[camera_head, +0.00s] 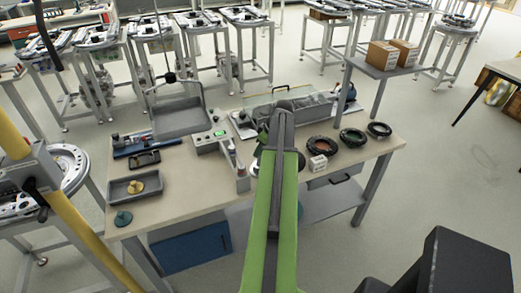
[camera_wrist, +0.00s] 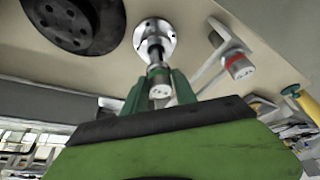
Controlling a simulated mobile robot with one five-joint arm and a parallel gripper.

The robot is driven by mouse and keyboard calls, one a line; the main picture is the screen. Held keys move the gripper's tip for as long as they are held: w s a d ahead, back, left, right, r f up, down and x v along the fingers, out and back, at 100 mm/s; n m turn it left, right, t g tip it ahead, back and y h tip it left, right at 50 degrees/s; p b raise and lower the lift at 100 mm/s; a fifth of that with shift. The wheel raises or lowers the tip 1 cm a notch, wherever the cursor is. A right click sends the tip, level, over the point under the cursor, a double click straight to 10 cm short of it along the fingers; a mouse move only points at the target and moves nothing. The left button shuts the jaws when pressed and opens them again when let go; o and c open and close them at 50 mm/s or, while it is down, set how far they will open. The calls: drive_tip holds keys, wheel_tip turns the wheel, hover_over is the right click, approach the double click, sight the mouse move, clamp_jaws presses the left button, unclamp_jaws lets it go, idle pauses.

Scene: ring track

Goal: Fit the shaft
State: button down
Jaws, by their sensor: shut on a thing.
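A short shaft (camera_wrist: 158,76) with a dark upper part and a pale metal lower end is between the green fingers of my gripper (camera_wrist: 158,84) in the wrist view. My gripper is shut on it. The shaft lines up with a round silver flange (camera_wrist: 167,36) on the pale bench surface. Its dark end overlaps the flange's middle, and I cannot tell whether it is inside the hole or just in front of it.
A dark round part (camera_wrist: 72,22) and a bracket with a red-banded cylinder (camera_wrist: 238,65) flank the flange. A device with a green screen (camera_head: 219,134), a grey tray (camera_head: 132,187) and black rings (camera_head: 352,137) share the bench. The bench's front left is mostly clear.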

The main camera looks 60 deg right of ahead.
drive_tip(key=shift+f+b, duration=0.65)
drive_tip(key=shift+f, duration=0.15)
drive_tip(key=c, duration=0.9)
unclamp_jaws()
drive_tip(key=shift+r, duration=0.15)
drive_tip(key=p+v, duration=1.6)
drive_tip(key=v, duration=0.1)
drive_tip(key=shift+s+r, duration=0.1)
drive_tip(key=shift+r, duration=0.05)
